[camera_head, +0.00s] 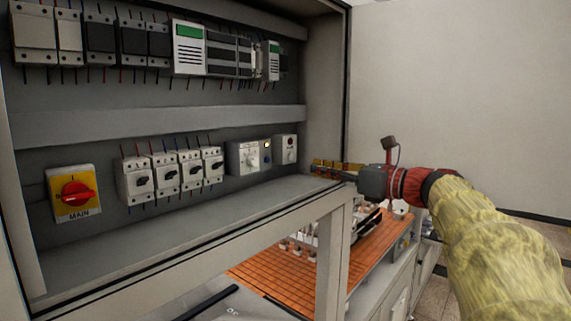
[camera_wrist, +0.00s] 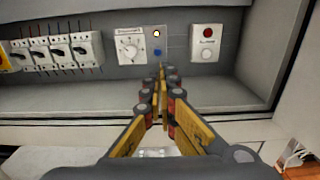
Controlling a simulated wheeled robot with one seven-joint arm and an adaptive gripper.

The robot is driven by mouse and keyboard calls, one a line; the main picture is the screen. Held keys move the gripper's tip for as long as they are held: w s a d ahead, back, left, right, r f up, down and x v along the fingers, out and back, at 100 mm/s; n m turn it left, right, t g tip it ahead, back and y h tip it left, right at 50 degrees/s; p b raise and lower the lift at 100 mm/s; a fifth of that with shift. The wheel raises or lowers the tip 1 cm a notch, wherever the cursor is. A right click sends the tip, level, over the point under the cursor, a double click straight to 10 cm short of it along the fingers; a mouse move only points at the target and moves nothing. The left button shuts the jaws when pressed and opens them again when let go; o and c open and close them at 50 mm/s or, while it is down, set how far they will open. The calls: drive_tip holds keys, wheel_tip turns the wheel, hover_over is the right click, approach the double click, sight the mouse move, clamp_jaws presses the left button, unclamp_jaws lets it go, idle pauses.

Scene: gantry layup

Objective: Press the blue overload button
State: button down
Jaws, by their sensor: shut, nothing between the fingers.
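The blue button (camera_wrist: 157,52) is a small round spot on a grey-blue plate, just below a lit yellow lamp (camera_wrist: 156,33), in the wrist view. In the head view the blue button (camera_head: 267,158) shows small under the lamp, right of a white dial unit (camera_head: 243,157). My gripper (camera_wrist: 162,68) is shut and empty, its yellow fingers pointing at the panel. In the wrist view its tips appear just below the blue button. In the head view my gripper (camera_head: 316,166) is at the cabinet's right edge, apart from the button.
A white box with a red round button (camera_wrist: 207,33) is right of the blue button. Several breakers (camera_head: 166,174) and a yellow-red MAIN switch (camera_head: 75,194) are to the left. The cabinet's shelf (camera_head: 170,236) lies below and its right post (camera_head: 334,262) stands near my arm.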

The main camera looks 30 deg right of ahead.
sight(269, 160)
drive_tip(key=p+x, duration=0.2)
drive_tip(key=x, duration=1.2)
drive_tip(key=shift+f, duration=0.1)
